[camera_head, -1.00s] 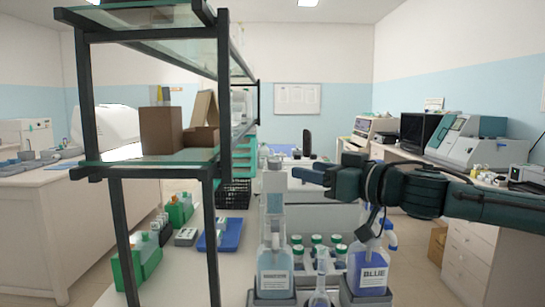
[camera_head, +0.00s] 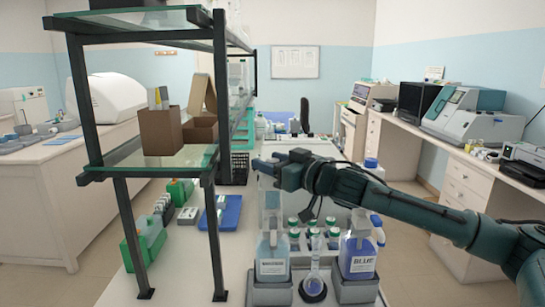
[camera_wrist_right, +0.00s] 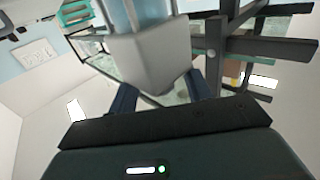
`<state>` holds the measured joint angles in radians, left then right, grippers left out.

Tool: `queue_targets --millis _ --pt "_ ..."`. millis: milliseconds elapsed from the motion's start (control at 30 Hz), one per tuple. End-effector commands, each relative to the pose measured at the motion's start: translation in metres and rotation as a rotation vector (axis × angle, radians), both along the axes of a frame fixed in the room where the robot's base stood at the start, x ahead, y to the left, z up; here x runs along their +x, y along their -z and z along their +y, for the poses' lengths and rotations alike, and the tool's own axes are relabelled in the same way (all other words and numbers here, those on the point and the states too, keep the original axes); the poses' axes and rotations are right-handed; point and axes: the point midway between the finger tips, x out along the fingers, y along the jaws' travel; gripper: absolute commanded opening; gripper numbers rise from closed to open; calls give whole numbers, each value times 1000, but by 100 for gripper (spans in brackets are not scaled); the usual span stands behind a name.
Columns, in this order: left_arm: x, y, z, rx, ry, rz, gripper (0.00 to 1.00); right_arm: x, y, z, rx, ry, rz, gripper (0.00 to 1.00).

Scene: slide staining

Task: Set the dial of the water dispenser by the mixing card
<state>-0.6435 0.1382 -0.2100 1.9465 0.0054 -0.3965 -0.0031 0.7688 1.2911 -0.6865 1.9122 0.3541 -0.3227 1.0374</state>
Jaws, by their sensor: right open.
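A clear bottle of pale blue liquid (camera_head: 272,260) with a tall pale dispenser head (camera_head: 272,204) stands at the front of the bench; its label is too small to read. A bottle labelled BLUE (camera_head: 358,257) stands to its right. My right gripper (camera_head: 272,166) is open at the top of the pale dispenser. In the right wrist view its two fingers (camera_wrist_right: 159,97) stand on either side of a light grey block (camera_wrist_right: 150,62); contact is unclear. I cannot make out the dial or the mixing card. My left gripper is not in view.
A glass flask (camera_head: 313,287) stands between the bottles, with several green-capped bottles (camera_head: 312,232) behind. A dark-framed glass shelf (camera_head: 150,172) with brown boxes rises on the left. A blue tray (camera_head: 222,213) and green racks (camera_head: 146,240) lie below it.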

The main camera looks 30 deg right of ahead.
Motion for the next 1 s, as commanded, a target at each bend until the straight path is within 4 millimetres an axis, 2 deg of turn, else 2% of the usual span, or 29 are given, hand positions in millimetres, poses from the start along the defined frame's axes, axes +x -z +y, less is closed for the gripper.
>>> queue_targets --millis 200,733,1000 --pt "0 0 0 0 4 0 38 0 0 0 0 0 0 48" --pt "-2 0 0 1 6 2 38 0 0 0 0 0 0 5" --pt "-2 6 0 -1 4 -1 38 0 2 1 1 27 -2 4"
